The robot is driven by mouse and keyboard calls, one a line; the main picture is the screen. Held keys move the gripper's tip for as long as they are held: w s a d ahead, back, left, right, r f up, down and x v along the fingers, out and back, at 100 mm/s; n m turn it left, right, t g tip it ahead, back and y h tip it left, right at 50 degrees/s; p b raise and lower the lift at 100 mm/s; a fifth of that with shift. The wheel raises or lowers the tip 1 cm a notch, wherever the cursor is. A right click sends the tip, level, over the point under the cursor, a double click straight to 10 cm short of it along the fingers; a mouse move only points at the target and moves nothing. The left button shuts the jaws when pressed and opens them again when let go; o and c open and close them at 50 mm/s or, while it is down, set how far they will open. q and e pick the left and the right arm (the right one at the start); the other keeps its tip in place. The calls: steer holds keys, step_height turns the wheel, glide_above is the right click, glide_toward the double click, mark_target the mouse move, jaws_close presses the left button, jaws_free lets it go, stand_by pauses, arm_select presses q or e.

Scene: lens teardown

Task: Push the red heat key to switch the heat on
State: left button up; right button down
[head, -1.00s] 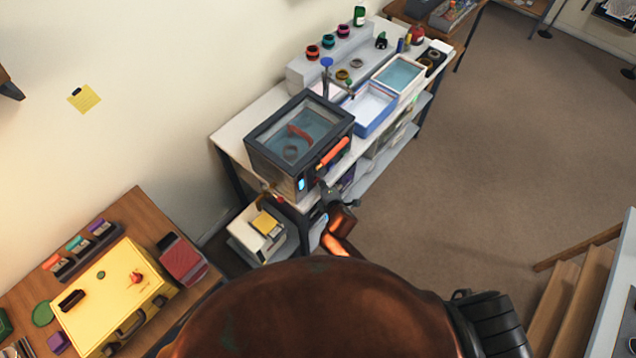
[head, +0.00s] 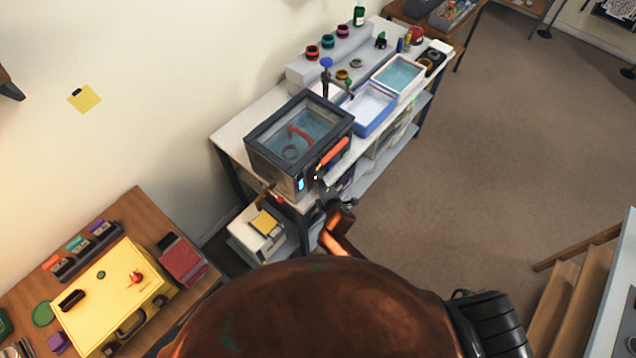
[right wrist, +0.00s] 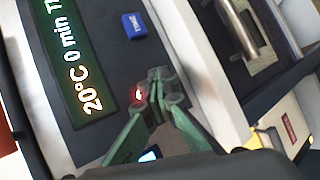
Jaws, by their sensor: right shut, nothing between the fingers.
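The heated tank (head: 268,160) with a dark rim stands at the near end of the white bench. Its front panel fills much of the right wrist view, with a lit display (right wrist: 88,75) reading 20°C and 0 min. The red heat key (right wrist: 138,95) shows as a small glowing red spot just left of my fingertips; the rest of it is hidden. My right gripper (right wrist: 158,88) is shut and empty, its tips at the panel beside the key. I cannot tell if they touch it. In the head view my right gripper (head: 319,192) is small and dark. My left gripper is out of view.
A blue time key (right wrist: 134,25) sits on the same panel. An orange-red handle (head: 333,152) is on the tank's front. A blue tray (head: 374,127) and a white tray (head: 421,84) stand farther along the bench. The carpet (head: 450,200) to the right is clear.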

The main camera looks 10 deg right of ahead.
steer(key=shift+r, duration=0.1)
steer(key=shift+s+p, duration=0.2)
steer(key=shift+p, duration=0.15)
steer(key=shift+s+d, duration=0.1)
steer(key=shift+s+d+p, duration=0.65)
steer(key=shift+s+d, duration=0.3)
steer(key=shift+s, duration=0.2)
steer(key=shift+s+d+p, duration=0.65)
steer(key=shift+s+d, duration=0.3)
steer(key=shift+s, duration=0.2)
